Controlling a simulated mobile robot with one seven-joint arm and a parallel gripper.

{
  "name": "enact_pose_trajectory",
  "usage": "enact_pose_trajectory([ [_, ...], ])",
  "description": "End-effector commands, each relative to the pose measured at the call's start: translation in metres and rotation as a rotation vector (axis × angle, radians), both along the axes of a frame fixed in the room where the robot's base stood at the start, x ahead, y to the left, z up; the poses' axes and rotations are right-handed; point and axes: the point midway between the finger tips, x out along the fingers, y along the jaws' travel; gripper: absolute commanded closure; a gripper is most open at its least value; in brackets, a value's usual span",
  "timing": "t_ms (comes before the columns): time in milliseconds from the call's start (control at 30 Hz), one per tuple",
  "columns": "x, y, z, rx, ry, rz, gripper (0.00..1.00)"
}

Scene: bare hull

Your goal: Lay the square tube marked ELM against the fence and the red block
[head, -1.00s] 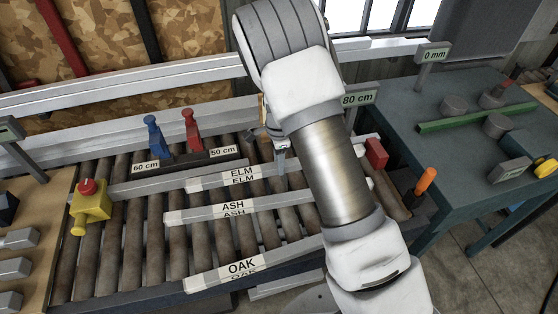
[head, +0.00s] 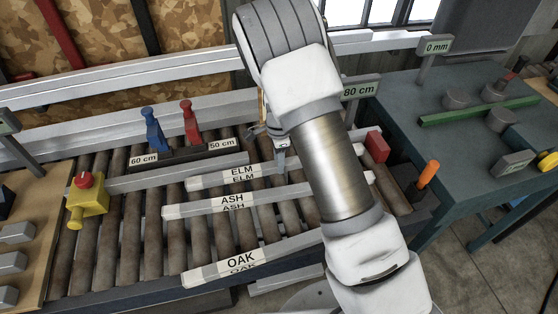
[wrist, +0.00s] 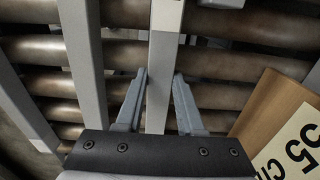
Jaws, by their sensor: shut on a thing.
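The square tube marked ELM (head: 212,179) is a grey bar with a white label, lying slanted over the rollers in the head view. My gripper (head: 281,146) is at this tube, right of its label; my arm hides the tube's right part. In the wrist view my two fingers (wrist: 160,78) stand on either side of a grey tube (wrist: 163,55), shut on it. The red block (head: 377,147) is at the right end of the rollers, beyond my arm. A long grey rail (head: 100,133), apparently the fence, runs along the back of the rollers, apart from the tube.
Tubes marked ASH (head: 205,207) and OAK (head: 215,271) lie nearer on the rollers. Blue (head: 152,130) and red (head: 189,122) stops stand behind ELM. A yellow block (head: 88,204) with a red knob is at left, an orange-handled tool (head: 428,173) at right.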

Motion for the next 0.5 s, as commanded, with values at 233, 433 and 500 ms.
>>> enact_pose_trajectory([
  [233,0.0054,0.0009,0.0006,0.0,-0.002,0.0,1.0],
  [433,0.0091,0.0015,0.0003,0.0,-0.001,-0.001,1.0],
  [500,0.0104,0.0018,0.0003,0.0,-0.001,-0.001,1.0],
])
